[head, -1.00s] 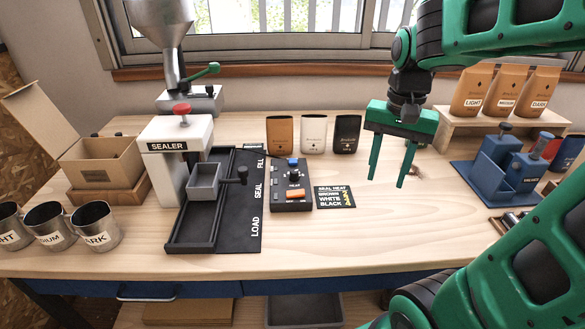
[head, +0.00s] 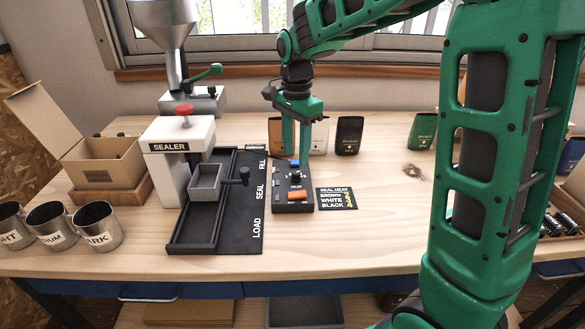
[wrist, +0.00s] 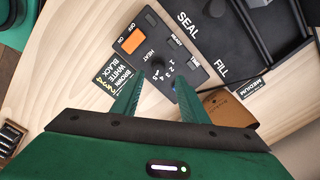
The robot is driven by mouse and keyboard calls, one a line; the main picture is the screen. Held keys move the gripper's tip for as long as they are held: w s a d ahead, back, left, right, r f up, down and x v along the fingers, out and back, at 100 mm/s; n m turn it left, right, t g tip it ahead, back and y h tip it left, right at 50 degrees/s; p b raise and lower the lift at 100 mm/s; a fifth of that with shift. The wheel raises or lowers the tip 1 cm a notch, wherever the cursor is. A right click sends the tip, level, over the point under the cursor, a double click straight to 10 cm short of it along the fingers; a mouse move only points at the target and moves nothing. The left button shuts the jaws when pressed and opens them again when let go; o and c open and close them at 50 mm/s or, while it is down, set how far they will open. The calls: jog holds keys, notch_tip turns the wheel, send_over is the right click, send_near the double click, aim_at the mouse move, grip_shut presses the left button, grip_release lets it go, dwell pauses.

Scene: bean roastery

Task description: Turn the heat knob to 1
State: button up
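The heat knob (head: 296,178) is a small dark knob on the black control box (head: 279,201), between a blue button and an orange switch. In the wrist view the knob (wrist: 158,72) sits below the word HEAT, beside an arc of numbers from 1 to 5. I cannot tell which number it points at. My gripper (head: 297,163) hangs over the back part of the box, fingers pointing down. In the wrist view my gripper (wrist: 160,76) is open and empty, with the knob showing between its fingertips; contact cannot be told.
The orange switch (head: 297,195) is at the box's front. A black tray (head: 252,215) and the white sealer (head: 170,146) stand left. A seal heat card (head: 337,198) lies right. Pouches, including a black one (head: 349,136), stand behind.

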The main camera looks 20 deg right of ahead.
aim_at(294, 172)
jog(key=shift+f, duration=3)
grip_shut()
jog(key=shift+a+r, duration=0.1)
jog(key=shift+a, duration=0.1)
